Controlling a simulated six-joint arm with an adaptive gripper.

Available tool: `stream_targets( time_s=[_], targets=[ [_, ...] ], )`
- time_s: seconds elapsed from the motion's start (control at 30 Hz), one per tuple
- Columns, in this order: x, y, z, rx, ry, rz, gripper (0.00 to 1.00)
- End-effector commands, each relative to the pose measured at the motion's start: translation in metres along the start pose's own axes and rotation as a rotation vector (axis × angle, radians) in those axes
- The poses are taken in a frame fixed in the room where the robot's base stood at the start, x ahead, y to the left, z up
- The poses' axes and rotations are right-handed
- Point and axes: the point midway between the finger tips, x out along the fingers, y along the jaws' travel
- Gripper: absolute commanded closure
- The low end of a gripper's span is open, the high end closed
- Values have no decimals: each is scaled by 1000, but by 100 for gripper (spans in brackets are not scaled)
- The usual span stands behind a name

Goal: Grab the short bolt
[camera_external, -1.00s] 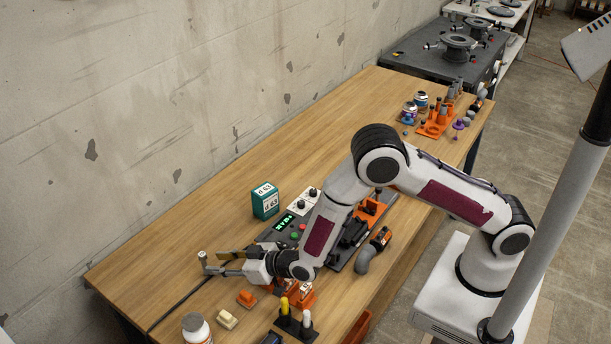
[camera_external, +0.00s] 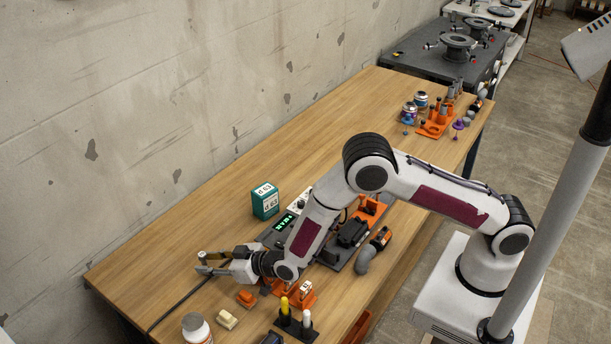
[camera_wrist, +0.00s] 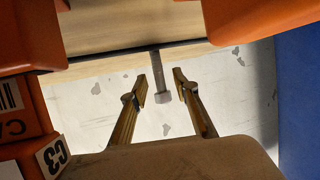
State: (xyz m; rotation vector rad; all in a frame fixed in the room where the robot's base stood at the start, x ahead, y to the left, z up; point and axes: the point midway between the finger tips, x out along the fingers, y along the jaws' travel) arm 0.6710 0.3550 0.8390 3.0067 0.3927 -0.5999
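A grey bolt with a wide round head (camera_wrist: 162,98) shows in the wrist view, its shank running up to the wooden surface. My gripper (camera_wrist: 160,86) is open, with one brass-coloured finger on each side of the bolt and a gap visible to both. In the external view the bolt (camera_external: 202,254) stands near the left end of the bench, partly hidden by my gripper (camera_external: 206,262). I cannot tell the bolt's length from these frames.
On the wooden bench (camera_external: 330,130), an orange block (camera_external: 246,298), a cream block (camera_external: 227,319) and a white bottle (camera_external: 195,328) stand near my gripper. A teal box (camera_external: 265,201) stands behind the arm. A dark cable crosses the bench. The bench along the wall is clear.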

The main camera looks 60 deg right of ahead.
Motion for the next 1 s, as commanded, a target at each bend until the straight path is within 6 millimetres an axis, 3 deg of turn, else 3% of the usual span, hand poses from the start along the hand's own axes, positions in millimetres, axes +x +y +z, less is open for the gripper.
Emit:
stream_targets(
  time_s=[0.3,0.83,0.97,1.0],
  targets=[
    [18,0,0,1,0,0,70],
    [19,0,0,1,0,0,70],
    [19,0,0,1,0,0,100],
    [19,0,0,1,0,0,100]
  ],
)
